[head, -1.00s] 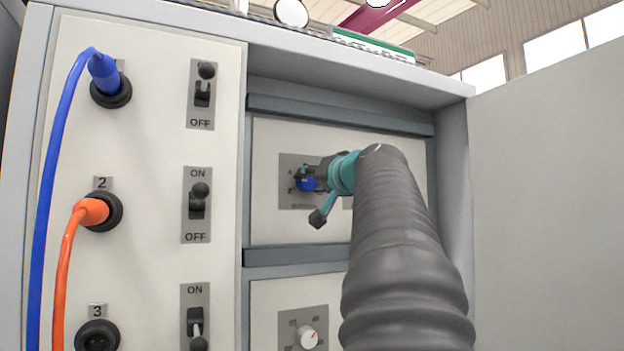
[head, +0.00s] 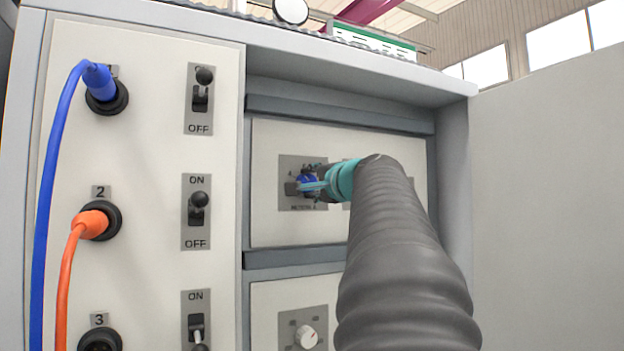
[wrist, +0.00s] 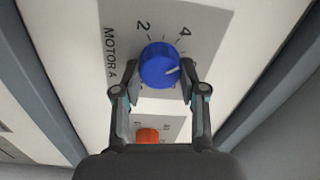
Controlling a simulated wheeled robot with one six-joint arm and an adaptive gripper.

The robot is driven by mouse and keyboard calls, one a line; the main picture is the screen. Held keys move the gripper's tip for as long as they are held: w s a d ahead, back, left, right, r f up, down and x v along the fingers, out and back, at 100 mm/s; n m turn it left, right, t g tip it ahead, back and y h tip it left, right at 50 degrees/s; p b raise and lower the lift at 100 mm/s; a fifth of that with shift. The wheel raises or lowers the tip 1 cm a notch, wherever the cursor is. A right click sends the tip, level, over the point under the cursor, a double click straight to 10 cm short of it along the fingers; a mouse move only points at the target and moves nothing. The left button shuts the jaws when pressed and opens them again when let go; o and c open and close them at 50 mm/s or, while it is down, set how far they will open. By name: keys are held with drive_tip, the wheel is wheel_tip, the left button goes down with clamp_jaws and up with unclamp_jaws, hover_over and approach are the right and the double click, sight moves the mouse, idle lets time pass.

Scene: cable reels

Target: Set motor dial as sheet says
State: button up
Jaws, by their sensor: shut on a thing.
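The blue motor A dial (wrist: 160,64) sits on a grey plate (wrist: 111,52) marked MOTOR A, with 2 and 4 legible. Its white pointer mark points to the right in the wrist view, past the 4; the label there is hidden by a finger. My gripper (wrist: 163,76) is shut on the dial, one finger on each side. In the head view my gripper (head: 310,185) covers part of the blue dial (head: 306,180). A white board with a green edge (head: 373,43) stands on the cabinet top; I cannot read it.
An orange dial (wrist: 147,135) is beside the blue one. A white dial (head: 306,336) is on the panel below. Left are switches (head: 197,208), a blue plug (head: 100,84) and an orange plug (head: 92,224). The cabinet's right wall (head: 455,150) is close to my arm.

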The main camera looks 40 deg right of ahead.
drive_tip(key=shift+m, duration=0.6)
drive_tip(key=shift+f, duration=0.1)
drive_tip(key=o, duration=1.1)
drive_tip(key=shift+o, duration=0.2)
drive_tip(key=v, duration=1.2)
drive_tip(key=shift+a, duration=0.1)
